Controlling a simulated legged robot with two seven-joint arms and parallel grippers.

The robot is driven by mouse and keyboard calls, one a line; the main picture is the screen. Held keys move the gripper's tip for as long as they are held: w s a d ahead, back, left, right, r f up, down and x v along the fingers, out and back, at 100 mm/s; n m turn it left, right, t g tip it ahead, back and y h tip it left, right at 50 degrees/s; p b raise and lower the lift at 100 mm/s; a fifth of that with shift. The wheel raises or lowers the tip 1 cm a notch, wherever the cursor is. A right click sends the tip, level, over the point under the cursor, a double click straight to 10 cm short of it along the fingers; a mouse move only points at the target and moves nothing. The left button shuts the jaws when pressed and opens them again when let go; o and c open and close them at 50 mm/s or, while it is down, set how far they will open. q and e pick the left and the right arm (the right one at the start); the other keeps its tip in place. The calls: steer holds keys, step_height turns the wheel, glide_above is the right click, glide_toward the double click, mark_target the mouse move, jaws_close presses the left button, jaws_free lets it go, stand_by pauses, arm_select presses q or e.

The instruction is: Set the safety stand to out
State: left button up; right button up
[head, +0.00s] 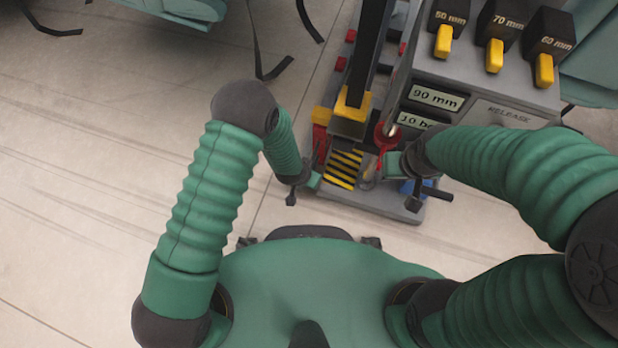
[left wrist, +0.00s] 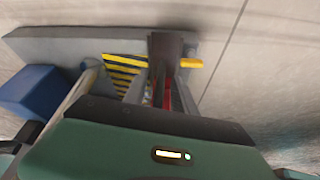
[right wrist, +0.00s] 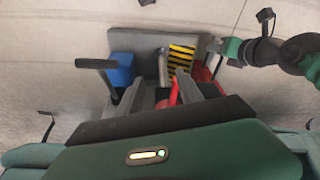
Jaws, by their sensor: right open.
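The grey jack unit (head: 480,80) stands ahead of me; no part in view is labelled as the safety stand. A red part (head: 385,138) with a ring-like end is beside the black-and-yellow striped plate (head: 343,169). My right gripper (head: 374,168) is open close to this red part; in the right wrist view red (right wrist: 174,92) shows between its fingers, contact unclear. My left gripper (head: 313,180) is at the left of the striped plate, near another red part (head: 320,142). In the left wrist view a dark upright piece (left wrist: 165,55) is before it; its opening is unclear.
A black column with a yellow foot (head: 352,105) rises behind the striped plate. A blue block (right wrist: 122,70) and a black T-handle (head: 432,190) are on the right side. Black blocks with yellow levers (head: 494,55) stand on top.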

arm_select(q)
steer(key=shift+w+f, duration=0.1)
steer(key=shift+f, duration=0.15)
steer(key=shift+c, duration=0.3)
jaws_close()
steer(key=shift+r, duration=0.1)
stand_by(0.9)
